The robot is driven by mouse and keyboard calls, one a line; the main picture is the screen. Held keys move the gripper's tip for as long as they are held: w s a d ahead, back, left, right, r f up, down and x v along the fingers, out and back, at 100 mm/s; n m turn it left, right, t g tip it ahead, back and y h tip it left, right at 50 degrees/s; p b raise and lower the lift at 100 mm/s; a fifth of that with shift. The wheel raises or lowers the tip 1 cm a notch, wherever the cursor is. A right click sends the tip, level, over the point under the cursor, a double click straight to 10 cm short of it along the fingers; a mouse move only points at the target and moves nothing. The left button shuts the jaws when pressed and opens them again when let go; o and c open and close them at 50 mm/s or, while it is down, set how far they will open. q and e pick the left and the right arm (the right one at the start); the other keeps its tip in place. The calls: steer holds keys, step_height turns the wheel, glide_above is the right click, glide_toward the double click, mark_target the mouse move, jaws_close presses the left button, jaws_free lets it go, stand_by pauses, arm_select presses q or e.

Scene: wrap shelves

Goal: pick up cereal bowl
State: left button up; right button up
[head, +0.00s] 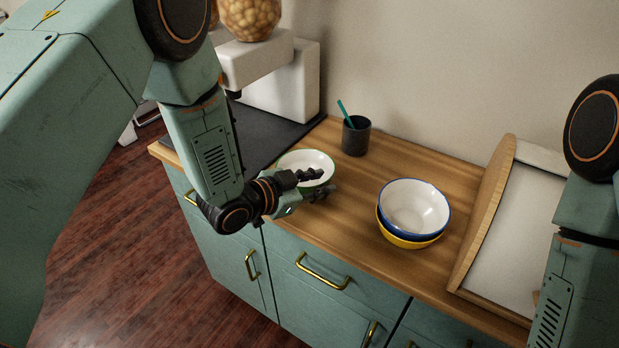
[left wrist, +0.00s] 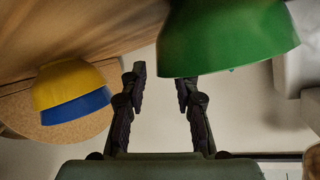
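A white bowl with a green outside (head: 301,160) stands on the wooden counter, left of the middle. In the left wrist view its green side (left wrist: 228,40) fills the upper right. My left gripper (head: 318,183) is at this bowl's near right side. In the left wrist view its two fingers (left wrist: 161,78) are apart, one fingertip overlapping the bowl's rim; I cannot tell whether they touch it. A blue bowl with a white inside (head: 414,205) is nested in a yellow bowl (head: 407,240) to the right. My right gripper is out of view.
A dark cup with a teal stick (head: 356,137) stands behind the bowls. A white machine (head: 280,80) on a dark mat is at the back left. A wood-framed rack (head: 484,215) is at the right. Bare counter (head: 345,210) lies between the bowls.

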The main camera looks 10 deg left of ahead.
arm_select(q)
steer(key=shift+w+a+f, duration=0.25)
steer(key=shift+w+f, duration=0.05)
steer(key=shift+w, duration=0.15)
steer(key=shift+d, duration=0.4)
steer(key=shift+c, duration=0.6)
steer(key=shift+s+d+r, duration=0.1)
steer(key=shift+c, duration=0.8)
steer(key=shift+a, duration=0.35)
jaws_close()
steer(key=shift+d, duration=0.1)
steer(key=shift+d, duration=0.15)
